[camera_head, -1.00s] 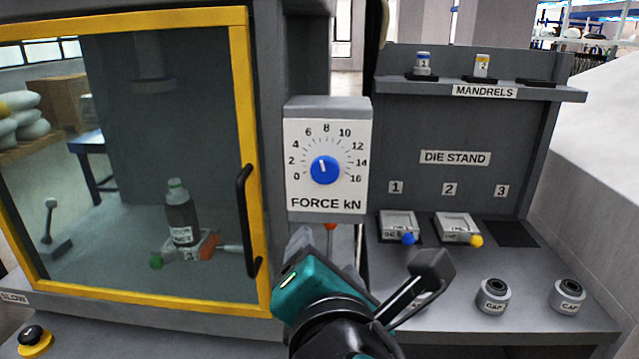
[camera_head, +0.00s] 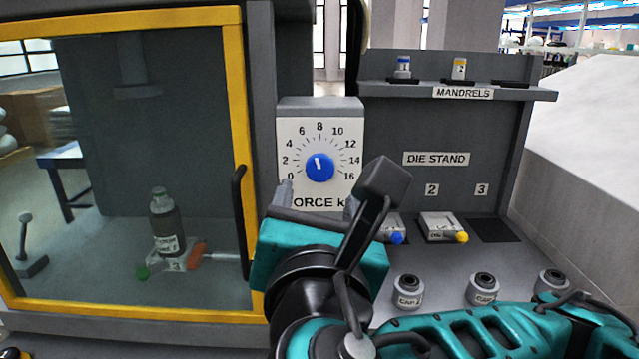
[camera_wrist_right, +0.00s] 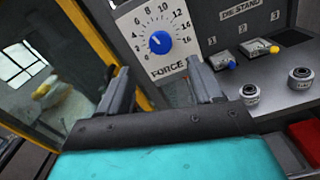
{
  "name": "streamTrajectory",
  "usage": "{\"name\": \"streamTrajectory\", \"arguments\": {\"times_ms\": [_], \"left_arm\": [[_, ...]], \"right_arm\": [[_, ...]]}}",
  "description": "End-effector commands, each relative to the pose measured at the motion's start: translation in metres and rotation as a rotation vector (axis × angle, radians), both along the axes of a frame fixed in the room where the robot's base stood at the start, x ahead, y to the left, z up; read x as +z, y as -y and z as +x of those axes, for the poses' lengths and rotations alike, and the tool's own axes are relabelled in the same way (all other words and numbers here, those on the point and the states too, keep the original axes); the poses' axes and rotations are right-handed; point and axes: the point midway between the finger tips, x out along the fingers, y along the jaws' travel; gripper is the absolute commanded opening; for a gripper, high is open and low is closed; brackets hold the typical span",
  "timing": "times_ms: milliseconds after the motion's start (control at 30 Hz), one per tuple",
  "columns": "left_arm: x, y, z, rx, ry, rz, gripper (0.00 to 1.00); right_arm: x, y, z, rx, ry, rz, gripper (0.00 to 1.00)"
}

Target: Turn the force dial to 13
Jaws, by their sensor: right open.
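The force dial is a blue round knob (camera_head: 320,167) on a white panel (camera_head: 290,140) numbered 0 to 16 and labelled FORCE kN. Its white mark points up and slightly left, near 7. The knob also shows in the right wrist view (camera_wrist_right: 160,42), beyond the fingertips. My right gripper (camera_head: 318,198) is open and empty, just below the knob and in front of the panel's lower part, with one finger to each side. It covers part of the label. I see no contact with the knob. My left gripper is not in view.
A yellow-framed glass door with a black handle (camera_head: 238,222) stands close left of the panel. The die stand (camera_head: 435,125) is on the right, with two dies, mandrels above and several grey caps (camera_head: 408,291) in front. A bottle (camera_head: 165,222) stands behind the glass.

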Motion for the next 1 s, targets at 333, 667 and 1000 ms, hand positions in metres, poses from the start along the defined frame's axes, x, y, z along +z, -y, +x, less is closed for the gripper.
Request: {"name": "streamTrajectory", "arguments": {"times_ms": [333,667,1000], "left_arm": [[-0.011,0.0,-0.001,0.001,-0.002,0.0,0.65],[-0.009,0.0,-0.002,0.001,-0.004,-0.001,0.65],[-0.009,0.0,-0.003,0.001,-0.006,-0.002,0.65]], "right_arm": [[0.001,0.002,0.047,-0.011,-0.003,0.0,0.65],[0.0,0.001,0.08,-0.006,-0.003,0.002,0.65],[0.0,0.001,0.081,-0.004,-0.002,0.002,0.6]]}}
